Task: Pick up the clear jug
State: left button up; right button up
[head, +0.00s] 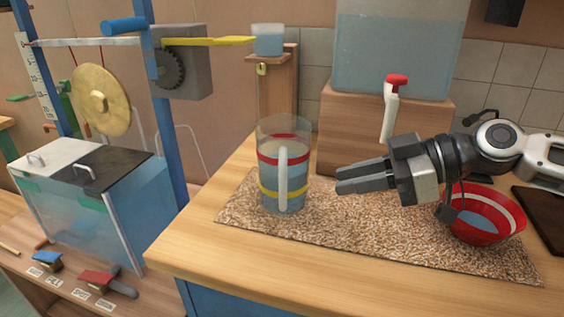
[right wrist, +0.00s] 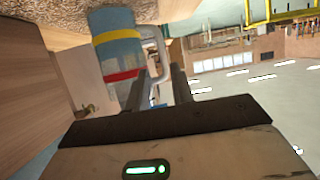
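The clear jug (head: 270,172) stands upright on a speckled mat (head: 400,225) on the wooden counter. It has red and yellow bands, bluish liquid inside and a white handle (head: 283,180) facing the camera. My right gripper (head: 338,181) is to the right of the jug, pointing left at it with a clear gap between. In the right wrist view the jug (right wrist: 120,55) appears upside down beyond the fingers (right wrist: 158,78), which are apart and empty, with its handle roughly ahead of them. My left gripper is not in view.
A red bowl with blue liquid (head: 480,222) sits on the mat under my right arm. A water tank (head: 400,45) with a red-topped tap (head: 392,105) stands on a wooden block behind. A small cup (head: 268,40) is on a post. A gong (head: 101,100) hangs left.

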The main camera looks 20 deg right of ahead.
aim_at(283, 173)
jog(key=p+x, duration=0.2)
jog(key=x, duration=0.6)
jog(key=shift+p, duration=0.35)
jog(key=shift+w+a, duration=0.2)
jog(key=shift+a, duration=0.1)
jog(key=p+x, duration=0.2)
jog(key=x, duration=0.1)
jog(key=shift+w+a+r, duration=0.1)
jog(key=shift+a, duration=0.3)
jog(key=shift+w+a+f, duration=0.2)
jog(key=shift+a+f, duration=0.1)
jog(key=shift+a, duration=0.05)
grip_shut()
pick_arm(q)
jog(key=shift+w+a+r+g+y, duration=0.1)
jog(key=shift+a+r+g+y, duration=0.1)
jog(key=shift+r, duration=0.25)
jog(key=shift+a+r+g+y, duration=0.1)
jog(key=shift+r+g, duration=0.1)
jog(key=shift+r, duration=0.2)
pick_arm(e)
jog(key=shift+r, duration=0.15)
